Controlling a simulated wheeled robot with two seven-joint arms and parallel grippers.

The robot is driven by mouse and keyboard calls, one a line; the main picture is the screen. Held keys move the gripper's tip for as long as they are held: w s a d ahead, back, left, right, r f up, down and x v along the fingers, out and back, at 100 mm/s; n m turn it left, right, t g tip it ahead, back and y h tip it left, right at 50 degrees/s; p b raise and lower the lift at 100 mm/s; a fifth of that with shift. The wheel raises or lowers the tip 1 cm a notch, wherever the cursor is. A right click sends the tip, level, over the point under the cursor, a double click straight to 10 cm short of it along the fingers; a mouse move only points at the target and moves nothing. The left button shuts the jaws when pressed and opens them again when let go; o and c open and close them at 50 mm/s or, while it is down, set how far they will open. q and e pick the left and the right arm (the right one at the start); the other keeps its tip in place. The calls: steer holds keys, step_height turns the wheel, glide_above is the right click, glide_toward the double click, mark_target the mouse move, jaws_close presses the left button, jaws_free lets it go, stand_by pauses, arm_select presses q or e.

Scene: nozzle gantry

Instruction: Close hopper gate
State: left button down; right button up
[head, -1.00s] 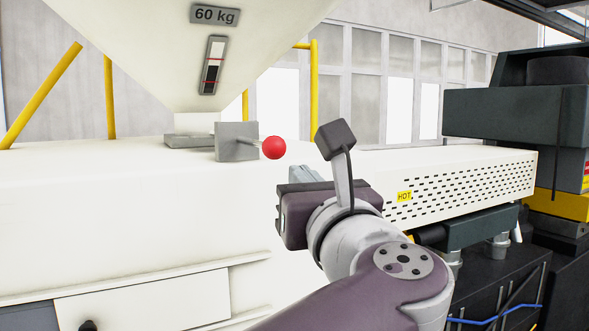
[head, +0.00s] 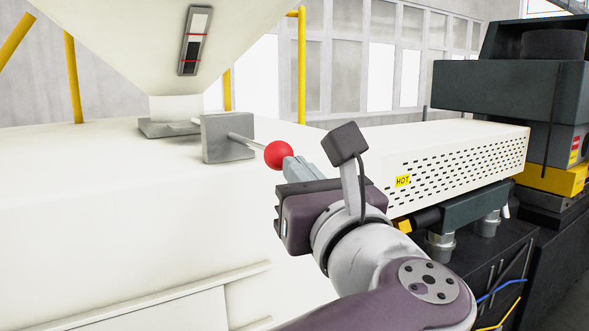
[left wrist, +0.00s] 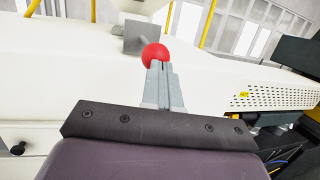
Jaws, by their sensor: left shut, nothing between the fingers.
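The hopper gate is a grey block (head: 228,138) under the pale hopper (head: 150,45), with a thin rod ending in a red ball knob (head: 279,155). My left gripper (head: 291,164) is shut and empty, its fingertips right at the near right side of the knob. In the left wrist view the closed fingertips (left wrist: 157,66) overlap the lower edge of the red knob (left wrist: 155,54). Whether they touch it I cannot tell. The grey block (left wrist: 138,38) stands behind the knob there. My right gripper is not in view.
The white machine housing (head: 90,200) fills the left and middle below the hopper. A perforated white cover (head: 460,165) with a yellow HOT label (head: 402,181) stretches to the right. Yellow posts (head: 302,65) stand behind. Dark machinery (head: 500,90) stands at right.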

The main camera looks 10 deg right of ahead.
mark_target(265, 158)
arm_select(q)
steer(key=w+a+b, duration=0.1)
steer(key=w, duration=0.1)
steer(key=w+a+b, duration=0.1)
steer(key=w, duration=0.2)
steer(key=w+a+b, duration=0.1)
steer(key=w, duration=0.2)
steer(key=shift+f, duration=0.1)
steer(key=shift+s+r, duration=0.1)
steer(key=shift+r, duration=0.1)
steer(key=shift+f, duration=0.1)
